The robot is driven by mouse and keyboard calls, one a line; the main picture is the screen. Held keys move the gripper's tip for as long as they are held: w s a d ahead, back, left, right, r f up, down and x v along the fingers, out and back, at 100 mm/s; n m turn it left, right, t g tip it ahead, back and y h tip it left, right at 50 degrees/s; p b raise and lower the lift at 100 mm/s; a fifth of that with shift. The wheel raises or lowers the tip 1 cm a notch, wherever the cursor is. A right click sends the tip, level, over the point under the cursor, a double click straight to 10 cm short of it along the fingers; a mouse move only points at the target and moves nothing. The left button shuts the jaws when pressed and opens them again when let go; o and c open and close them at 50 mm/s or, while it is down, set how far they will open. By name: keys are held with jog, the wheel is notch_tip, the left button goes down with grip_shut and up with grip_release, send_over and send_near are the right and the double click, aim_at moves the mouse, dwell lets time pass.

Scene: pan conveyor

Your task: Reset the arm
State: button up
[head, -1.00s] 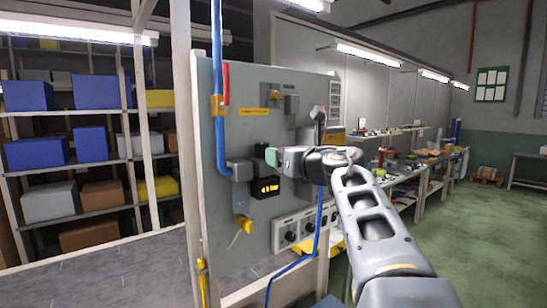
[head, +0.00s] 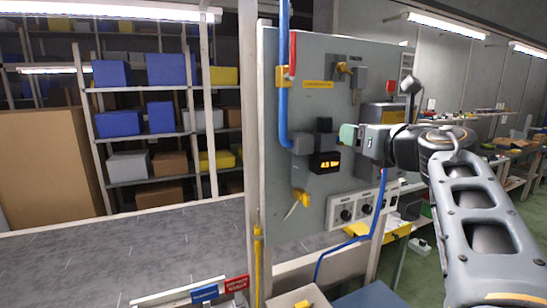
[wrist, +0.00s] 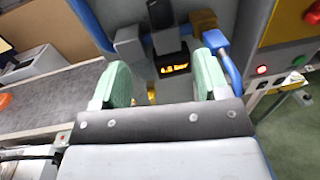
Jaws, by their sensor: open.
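My gripper (head: 349,134) is in front of the grey control panel (head: 275,190), at the height of a small black unit with a lit orange display (head: 325,163). In the wrist view my gripper (wrist: 163,85) has its two green fingers apart with nothing between them. The orange display (wrist: 174,68) shows beyond the gap between the fingers. I cannot tell whether a finger touches the panel's parts. My arm reaches in from the right side of the head view.
A blue pipe (head: 283,100) runs down the panel, with a yellow lever (head: 300,200) below. A grey conveyor surface (head: 120,255) lies left, with shelves of blue bins (head: 118,123) behind. Knobs (head: 362,208) sit low on the panel. A workbench (head: 515,150) stands right.

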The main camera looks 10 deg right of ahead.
jog(key=d+f+m+h, duration=0.3)
jog(key=d+m+h, duration=0.75)
jog(key=m, duration=0.95)
jog(key=s+a+f+m+g, duration=0.1)
jog(key=s+f+m+g, duration=0.1)
jog(key=f+m+g, duration=0.4)
jog(key=s+a+f+m+g, duration=0.1)
jog(key=s+f+m+g, duration=0.1)
jog(key=f+m, duration=0.65)
jog(key=s+a+f+m+g+y, duration=0.1)
jog(key=s+a+f+g+y, duration=0.2)
jog(key=a+f, duration=0.7)
jog(key=s+a+f+m+g+y, duration=0.1)
jog(key=s+a+f+g+y, duration=0.2)
jog(key=s+a+f+y, duration=0.3)
jog(key=a+f, duration=0.5)
jog(key=a, duration=0.1)
jog(key=shift+p, duration=0.35)
